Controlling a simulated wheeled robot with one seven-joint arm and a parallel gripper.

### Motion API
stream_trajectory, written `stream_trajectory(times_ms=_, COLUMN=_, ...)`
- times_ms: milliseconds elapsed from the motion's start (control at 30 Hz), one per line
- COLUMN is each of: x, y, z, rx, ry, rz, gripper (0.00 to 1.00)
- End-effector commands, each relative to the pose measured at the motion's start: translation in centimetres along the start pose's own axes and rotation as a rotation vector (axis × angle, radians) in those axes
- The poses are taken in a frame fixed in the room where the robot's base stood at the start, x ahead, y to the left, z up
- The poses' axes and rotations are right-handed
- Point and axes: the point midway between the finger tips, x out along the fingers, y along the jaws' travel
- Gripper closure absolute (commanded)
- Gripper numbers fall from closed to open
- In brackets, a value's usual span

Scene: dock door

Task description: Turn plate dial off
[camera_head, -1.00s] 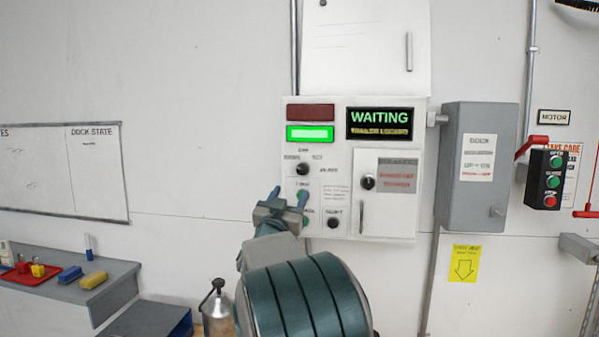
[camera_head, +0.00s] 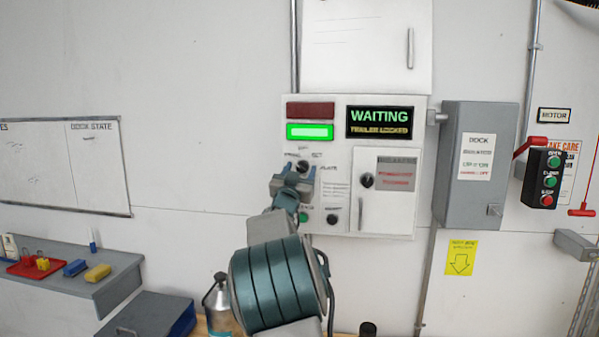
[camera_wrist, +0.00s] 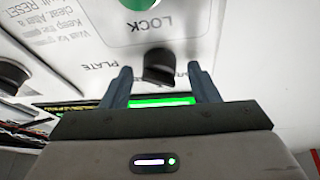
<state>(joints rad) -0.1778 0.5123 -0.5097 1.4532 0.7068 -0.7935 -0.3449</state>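The plate dial, a black knob (camera_head: 303,166), is on the white control panel (camera_head: 340,103), below the lit green light. In the wrist view the knob (camera_wrist: 158,67) shows upside down, with the word PLATE printed beside it. My gripper (camera_head: 297,174) is open in front of the panel at the dial. In the wrist view my gripper's fingertips (camera_wrist: 159,70) lie on either side of the knob, with a gap showing on both sides. I cannot tell how far the fingertips are from the panel. My gripper hides part of the dial's lower side in the head view.
Below the dial are a green button (camera_head: 304,217) and a black knob (camera_head: 332,219). A keyed door (camera_head: 385,215) is at the panel's right. The display (camera_head: 380,122) reads WAITING, TRAILER LOCKED. A grey box (camera_head: 462,205) stands right of the panel.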

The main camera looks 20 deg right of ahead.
Motion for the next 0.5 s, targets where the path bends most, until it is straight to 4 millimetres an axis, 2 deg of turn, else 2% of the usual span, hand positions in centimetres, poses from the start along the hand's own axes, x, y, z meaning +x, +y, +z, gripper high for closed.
stream_trajectory(times_ms=33, x=-0.01, y=0.0, z=0.0, rx=0.0, ry=0.0, rz=0.0, gripper=0.59)
stream_trajectory(times_ms=133, x=-0.02, y=-0.01, z=0.0, rx=0.0, ry=0.0, rz=0.0, gripper=0.87)
stream_trajectory(times_ms=167, x=-0.02, y=-0.01, z=0.0, rx=0.0, ry=0.0, rz=0.0, gripper=0.89)
stream_trajectory(times_ms=500, x=-0.05, y=-0.07, z=0.04, rx=0.034, ry=-0.002, rz=0.014, gripper=0.89)
